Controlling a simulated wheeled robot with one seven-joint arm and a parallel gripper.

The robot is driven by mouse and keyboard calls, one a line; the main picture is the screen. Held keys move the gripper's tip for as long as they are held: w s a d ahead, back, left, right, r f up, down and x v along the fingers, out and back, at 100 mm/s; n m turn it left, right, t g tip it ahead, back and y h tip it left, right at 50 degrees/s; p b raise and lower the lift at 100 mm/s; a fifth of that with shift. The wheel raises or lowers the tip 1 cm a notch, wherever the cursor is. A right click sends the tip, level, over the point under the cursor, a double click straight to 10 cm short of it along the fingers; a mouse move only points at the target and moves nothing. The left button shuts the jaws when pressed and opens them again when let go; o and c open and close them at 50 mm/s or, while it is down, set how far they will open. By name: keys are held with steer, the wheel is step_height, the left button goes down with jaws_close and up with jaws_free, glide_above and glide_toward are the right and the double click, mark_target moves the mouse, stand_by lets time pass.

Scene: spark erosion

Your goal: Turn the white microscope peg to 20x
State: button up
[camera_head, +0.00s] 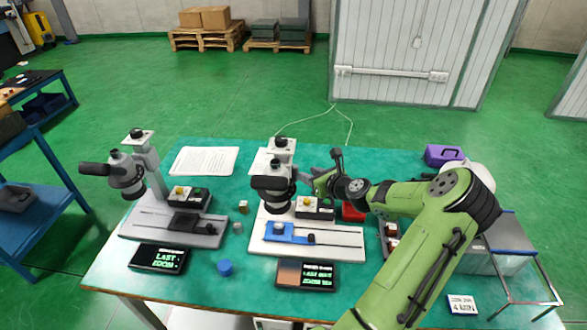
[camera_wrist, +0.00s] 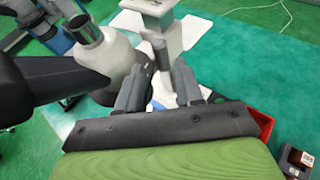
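The white microscope (camera_head: 281,149) stands mid-table, with a black head, a white base (camera_head: 262,245) and a blue stage (camera_head: 280,231). My gripper (camera_head: 313,177) is just right of its head and column. In the wrist view, my gripper (camera_wrist: 158,88) shows two dark fingers spread apart with a gap between them. A small dark grey peg (camera_wrist: 161,54) shows beyond this gap, against the white column (camera_wrist: 163,22). I cannot tell whether the fingers touch it. The peg's setting is not readable. The microscope's head (camera_wrist: 110,55) is close at the left of the fingers.
A grey microscope (camera_head: 125,170) stands at the left. Dark displays (camera_head: 159,258) (camera_head: 306,274) lie in front of both microscopes. A red bin (camera_head: 352,211) is beside my gripper. A blue cap (camera_head: 225,267) and small blocks lie between the bases. A paper sheet (camera_head: 204,160) lies behind.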

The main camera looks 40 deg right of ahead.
mark_target(297, 170)
steer(key=x, duration=0.9)
steer(key=shift+w+f, duration=0.1)
jaws_close()
